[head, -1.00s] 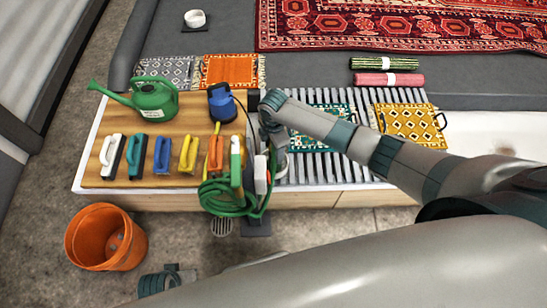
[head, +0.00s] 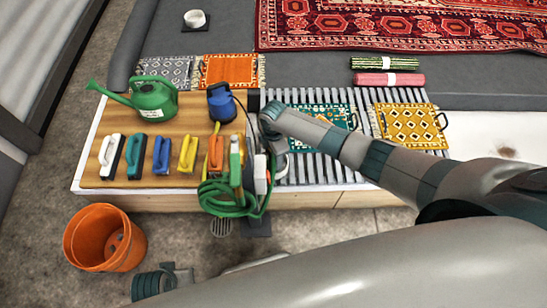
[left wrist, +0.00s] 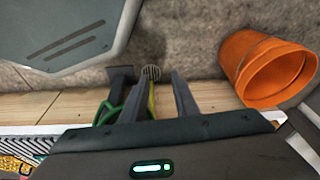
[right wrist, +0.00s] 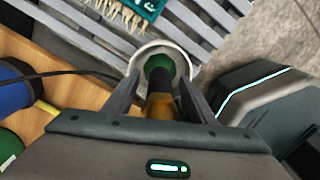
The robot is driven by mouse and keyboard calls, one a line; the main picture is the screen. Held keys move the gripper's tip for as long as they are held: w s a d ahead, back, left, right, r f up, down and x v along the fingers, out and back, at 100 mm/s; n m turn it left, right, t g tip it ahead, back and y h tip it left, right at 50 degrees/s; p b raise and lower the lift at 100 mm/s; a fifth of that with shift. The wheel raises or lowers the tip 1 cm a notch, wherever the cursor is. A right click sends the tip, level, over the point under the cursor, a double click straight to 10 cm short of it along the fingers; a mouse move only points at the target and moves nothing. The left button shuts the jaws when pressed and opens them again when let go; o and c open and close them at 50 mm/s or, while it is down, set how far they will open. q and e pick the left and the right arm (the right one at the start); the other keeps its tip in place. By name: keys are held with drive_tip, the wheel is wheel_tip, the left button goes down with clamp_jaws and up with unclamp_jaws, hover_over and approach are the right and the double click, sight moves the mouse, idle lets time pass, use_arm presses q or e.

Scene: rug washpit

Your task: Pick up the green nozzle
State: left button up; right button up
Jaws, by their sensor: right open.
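A green nozzle (right wrist: 158,66) with a brass-brown part shows in the right wrist view, inside the round mouth of a pale cup (right wrist: 178,49). My right gripper (right wrist: 161,80) is open, with one finger on each side of the brass-brown part. I cannot tell whether the fingers touch it. In the head view my right wrist hides most of this spot, and only part of the pale cup (head: 281,163) shows. My left gripper (left wrist: 148,74) is open and empty, low in front of the bench near the orange bucket.
A coiled green hose (head: 228,200) hangs at the bench's front edge. The slatted rack (head: 325,170) lies right. An orange bucket (head: 104,238) stands on the floor.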

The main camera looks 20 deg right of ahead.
drive_tip(key=c, duration=1.1)
drive_tip(key=shift+r, duration=0.15)
